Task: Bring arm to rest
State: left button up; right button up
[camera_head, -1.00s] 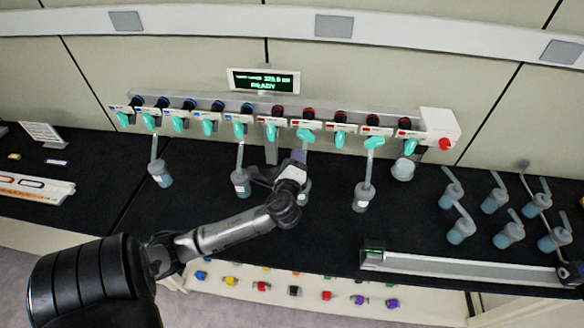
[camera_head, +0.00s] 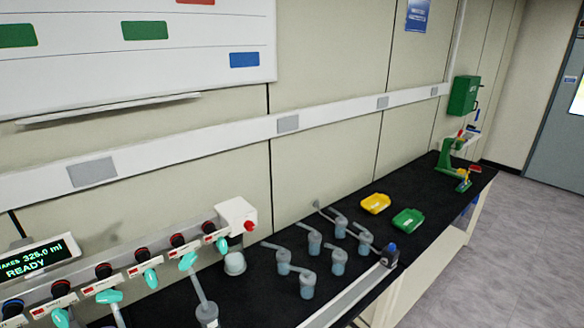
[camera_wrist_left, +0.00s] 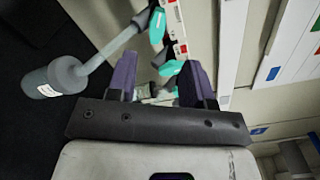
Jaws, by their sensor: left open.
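My left gripper (camera_wrist_left: 158,80) shows only in the left wrist view, its two purple fingers apart. Teal valve handles (camera_wrist_left: 168,68) and part of a pale grey-green piece show in the gap between and beyond the fingers; I cannot tell whether anything touches them. A grey flask with a bent neck (camera_wrist_left: 52,78) is left of the fingers, its neck running up to a teal valve. Neither arm shows in the head view, and my right gripper is in neither view.
In the head view, the manifold (camera_head: 236,215) with its teal valves runs along the lower left, beside a READY display (camera_head: 38,258). Several grey flasks (camera_head: 283,260) stand on the black bench. Yellow (camera_head: 375,203) and green (camera_head: 408,221) trays lie farther right.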

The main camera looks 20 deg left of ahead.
pick_arm(q)
jog(key=s+d+f+n+g+h+p, duration=0.1)
jog(key=s+d+f+n+g+h, duration=0.1)
jog(key=d+f+n+h, duration=0.25)
jog(key=s+d+f+n+g+h+p, duration=0.1)
jog(key=s+d+f+n+h, duration=0.1)
jog(key=d+n+h, duration=0.35)
jog(key=s+d+r+n+g+h+p, duration=0.1)
jog(key=s+d+g+h+p, duration=0.3)
jog(key=s+d+p, duration=0.5)
jog(key=s+d, duration=0.6)
jog(key=d, duration=0.2)
jog(key=shift+h, duration=0.4)
